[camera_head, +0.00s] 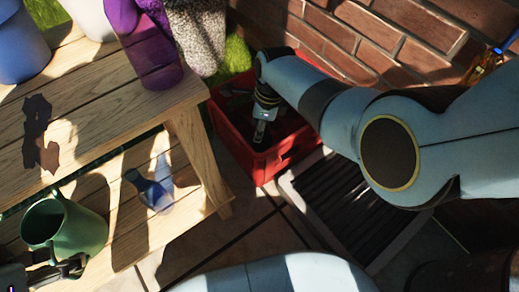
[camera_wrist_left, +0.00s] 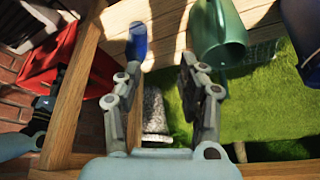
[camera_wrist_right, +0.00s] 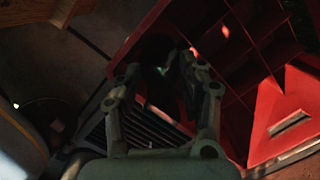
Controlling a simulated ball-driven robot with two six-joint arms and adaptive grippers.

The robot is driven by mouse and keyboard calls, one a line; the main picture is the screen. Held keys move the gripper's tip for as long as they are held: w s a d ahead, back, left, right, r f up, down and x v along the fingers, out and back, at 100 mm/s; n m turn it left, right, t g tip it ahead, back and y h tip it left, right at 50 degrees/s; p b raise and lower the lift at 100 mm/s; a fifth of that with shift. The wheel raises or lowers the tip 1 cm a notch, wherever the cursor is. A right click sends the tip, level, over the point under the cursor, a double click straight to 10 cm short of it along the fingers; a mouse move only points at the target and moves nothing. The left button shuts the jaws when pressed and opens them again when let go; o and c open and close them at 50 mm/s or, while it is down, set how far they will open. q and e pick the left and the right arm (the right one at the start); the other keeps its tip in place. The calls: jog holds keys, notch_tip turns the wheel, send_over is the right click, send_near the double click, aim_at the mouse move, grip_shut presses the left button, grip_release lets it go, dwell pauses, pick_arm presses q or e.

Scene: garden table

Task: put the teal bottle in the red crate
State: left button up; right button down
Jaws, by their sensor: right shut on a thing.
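The red crate (camera_head: 268,165) stands on the paving beside the wooden bench and also fills the right of the right wrist view (camera_wrist_right: 150,20). My right gripper (camera_head: 261,130) reaches down into the crate's opening. In the right wrist view its fingers (camera_wrist_right: 172,78) are closed around a dark, shaded thing (camera_wrist_right: 156,50) with a small teal glint. It looks like the teal bottle, though shadow hides most of it. My left gripper (camera_head: 68,270) is at the lower left by the green mug (camera_head: 75,230). In the left wrist view its fingers (camera_wrist_left: 158,75) are apart and empty.
A clear blue bottle (camera_head: 155,187) and the mug are on the lower bench plank. A brick wall (camera_head: 340,35) and dark grate (camera_head: 340,205) border the crate.

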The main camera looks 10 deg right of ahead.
aim_at(260, 145)
notch_tip(260, 145, down, 6)
jog(key=b, duration=0.3)
jog(key=shift+r, duration=0.15)
notch_tip(260, 145, down, 3)
jog(key=shift+s+r+b, duration=0.1)
jog(key=shift+r+b, duration=0.1)
jog(key=shift+b, duration=0.9)
jog(key=shift+f+b, duration=0.3)
jog(key=shift+f, duration=0.1)
pick_arm(q)
jog(key=f+t, duration=0.1)
jog(key=t, duration=0.1)
jog(key=w+f+t, duration=0.1)
jog(key=f+t, duration=0.1)
jog(key=t, duration=0.1)
jog(key=f+t, duration=0.1)
jog(key=t, duration=0.2)
jog(key=shift+w+d+f+h, duration=0.25)
jog(key=shift+d+f+h, duration=0.05)
jog(key=shift+d, duration=0.1)
jog(key=shift+w, duration=0.1)
jog(key=shift+w+r+t, duration=0.1)
jog(key=shift+r+t, duration=0.1)
jog(key=shift+t, duration=0.1)
pick_arm(e)
jog(key=c, duration=1)
grip_release()
